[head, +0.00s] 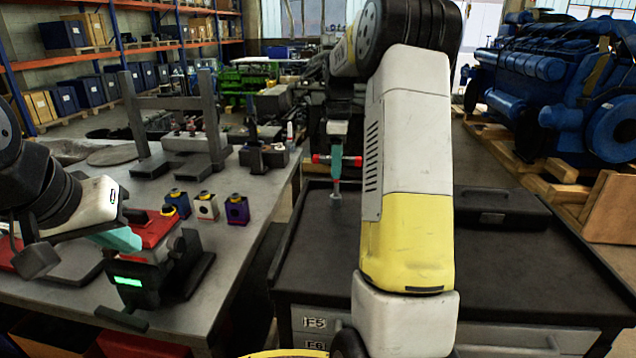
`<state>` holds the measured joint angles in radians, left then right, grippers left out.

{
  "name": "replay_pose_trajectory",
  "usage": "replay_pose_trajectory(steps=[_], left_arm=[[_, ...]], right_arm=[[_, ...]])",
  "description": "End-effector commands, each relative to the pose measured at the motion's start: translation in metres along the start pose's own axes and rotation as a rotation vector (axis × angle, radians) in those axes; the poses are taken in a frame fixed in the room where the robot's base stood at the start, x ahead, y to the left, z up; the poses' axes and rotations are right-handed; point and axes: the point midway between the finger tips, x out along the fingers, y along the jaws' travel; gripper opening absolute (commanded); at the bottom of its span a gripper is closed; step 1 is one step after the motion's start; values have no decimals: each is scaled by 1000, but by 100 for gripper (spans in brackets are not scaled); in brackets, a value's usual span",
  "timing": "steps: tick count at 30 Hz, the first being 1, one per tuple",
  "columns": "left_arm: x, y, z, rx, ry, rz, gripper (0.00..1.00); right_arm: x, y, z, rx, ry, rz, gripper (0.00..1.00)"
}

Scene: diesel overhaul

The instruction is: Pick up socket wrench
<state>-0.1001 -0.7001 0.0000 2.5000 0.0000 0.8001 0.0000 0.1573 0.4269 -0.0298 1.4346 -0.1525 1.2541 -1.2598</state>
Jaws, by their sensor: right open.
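A tool with a teal handle (337,165) and a grey end, which looks like the socket wrench, is at the back left of the black cart top (440,275). My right gripper (337,160) is over it, open, with a red finger on each side of the handle. I cannot tell whether the fingers touch it. My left gripper (125,235) is low over the workbench at the left, beside a red-topped fixture (155,228) with a green display. A teal piece shows at its jaws; whether it holds this is unclear.
Three small blocks with yellow tops (206,206) stand on the grey workbench (225,265), near a grey press frame (205,125). A dark case (500,208) lies at the cart's back right. A blue engine (540,90) stands behind. My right arm hides the cart's middle.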

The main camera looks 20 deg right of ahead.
Motion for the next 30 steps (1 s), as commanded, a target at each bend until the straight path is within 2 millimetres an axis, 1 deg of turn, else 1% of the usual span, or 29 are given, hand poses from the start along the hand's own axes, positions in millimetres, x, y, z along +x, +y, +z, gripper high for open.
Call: replay_pose_trajectory(steps=[4,5,9,11,30], left_arm=[[0,0,0,0,0,0,0],[0,0,0,0,0,0,0],[0,0,0,0,0,0,0],[0,0,0,0,0,0,0],[0,0,0,0,0,0,0]], right_arm=[[0,0,0,0,0,0,44],[0,0,0,0,0,0,40],[0,0,0,0,0,0,12],[0,0,0,0,0,0,0],[-1,0,0,0,0,1,0]])
